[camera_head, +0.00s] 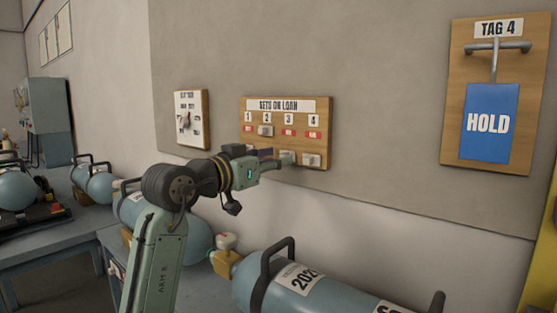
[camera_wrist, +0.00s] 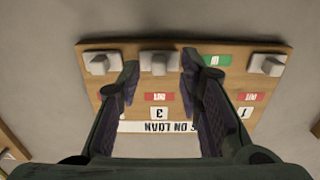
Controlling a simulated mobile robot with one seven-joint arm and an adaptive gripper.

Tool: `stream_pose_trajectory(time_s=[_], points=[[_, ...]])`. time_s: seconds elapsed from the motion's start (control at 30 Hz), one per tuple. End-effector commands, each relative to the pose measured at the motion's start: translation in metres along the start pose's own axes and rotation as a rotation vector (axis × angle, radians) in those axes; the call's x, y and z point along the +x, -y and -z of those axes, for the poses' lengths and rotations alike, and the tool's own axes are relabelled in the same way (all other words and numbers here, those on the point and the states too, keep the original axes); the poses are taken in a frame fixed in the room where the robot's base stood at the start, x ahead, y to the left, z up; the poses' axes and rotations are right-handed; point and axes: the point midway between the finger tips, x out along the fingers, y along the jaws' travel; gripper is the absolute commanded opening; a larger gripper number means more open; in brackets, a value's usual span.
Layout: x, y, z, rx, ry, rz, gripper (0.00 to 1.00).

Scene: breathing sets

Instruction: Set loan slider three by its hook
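The wooden loan board (camera_head: 322,125) is headed "SETS ON LOAN" and carries sliders numbered 1 to 4; it appears upside down in the wrist view (camera_wrist: 140,93). Slider four's knob (camera_wrist: 97,64) and slider one's knob (camera_wrist: 267,64) are also low. Slider two's knob (camera_head: 266,130) is high, with a green label exposed below. My gripper (camera_wrist: 160,74) is open, its fingertips on either side of slider three's knob. Contact cannot be told.
A blue "HOLD" tag (camera_head: 488,123) hangs on the "TAG 4" board at right. Blue-grey cylinders with handles (camera_head: 300,280) lie below my arm.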

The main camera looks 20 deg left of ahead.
Motion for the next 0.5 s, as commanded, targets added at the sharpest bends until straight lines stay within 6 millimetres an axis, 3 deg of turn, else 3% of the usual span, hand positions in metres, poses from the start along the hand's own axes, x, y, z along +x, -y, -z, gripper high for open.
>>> stream_pose_trajectory(time_s=[0.3,0.5], points=[[-0.068,0.001,-0.001,-0.001,0.0,0.002,0.33],[-0.094,0.001,-0.001,-0.001,0.001,0.002,0.33]])
